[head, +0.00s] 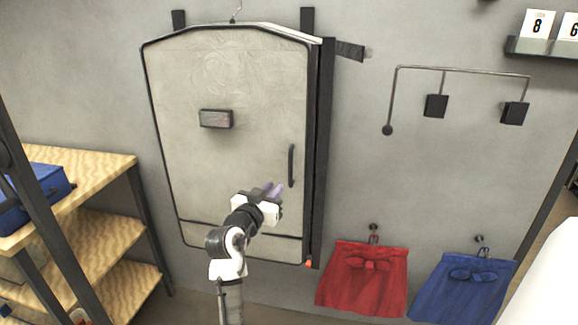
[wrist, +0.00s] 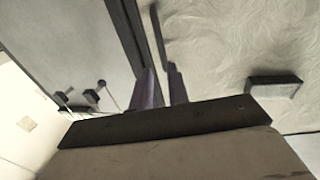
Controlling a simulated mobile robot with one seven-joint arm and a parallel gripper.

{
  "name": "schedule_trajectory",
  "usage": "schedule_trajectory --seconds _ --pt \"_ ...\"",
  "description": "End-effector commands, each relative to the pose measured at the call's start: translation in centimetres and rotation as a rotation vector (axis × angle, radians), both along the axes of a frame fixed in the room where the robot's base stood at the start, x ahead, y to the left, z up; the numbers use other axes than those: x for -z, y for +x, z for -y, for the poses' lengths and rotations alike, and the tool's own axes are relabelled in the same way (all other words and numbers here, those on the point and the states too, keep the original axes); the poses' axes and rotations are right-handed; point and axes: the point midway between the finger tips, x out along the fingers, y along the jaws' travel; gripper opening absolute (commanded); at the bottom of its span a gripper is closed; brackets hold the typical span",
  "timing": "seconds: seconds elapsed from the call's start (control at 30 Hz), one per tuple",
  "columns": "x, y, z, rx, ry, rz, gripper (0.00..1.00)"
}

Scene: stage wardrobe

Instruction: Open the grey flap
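The grey flap (head: 235,90) is a large pale panel with dark edging, on a wall-mounted case. It looks shut, or nearly so. An upright dark bar handle (head: 291,166) sits near its right edge. My gripper (head: 275,188) is in front of the flap, just left of and below the handle in the head view. Its two purple fingers stand apart with nothing held between them. In the wrist view, my gripper (wrist: 162,85) points toward the flap (wrist: 235,45). The handle (wrist: 157,32) runs down toward the gap between the fingertips; I cannot tell whether they touch.
A small dark block (head: 216,118) sits on the flap. A wooden shelf unit (head: 95,215) with a blue case (head: 32,195) stands left. Red (head: 364,280) and blue (head: 462,288) cloth pieces hang on the right, below a rail (head: 460,71). The wall between is clear.

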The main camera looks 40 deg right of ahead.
Motion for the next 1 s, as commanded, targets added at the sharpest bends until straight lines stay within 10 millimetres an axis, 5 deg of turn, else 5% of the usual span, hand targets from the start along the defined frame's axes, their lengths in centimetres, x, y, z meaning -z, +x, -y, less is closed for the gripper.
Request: schedule_trajectory --seconds 0.5,1.0 --pt "-0.4 4.9 8.7 -0.003 -0.002 0.0 0.17" --pt "-0.2 6.2 10.7 -0.005 -0.003 0.003 0.17"
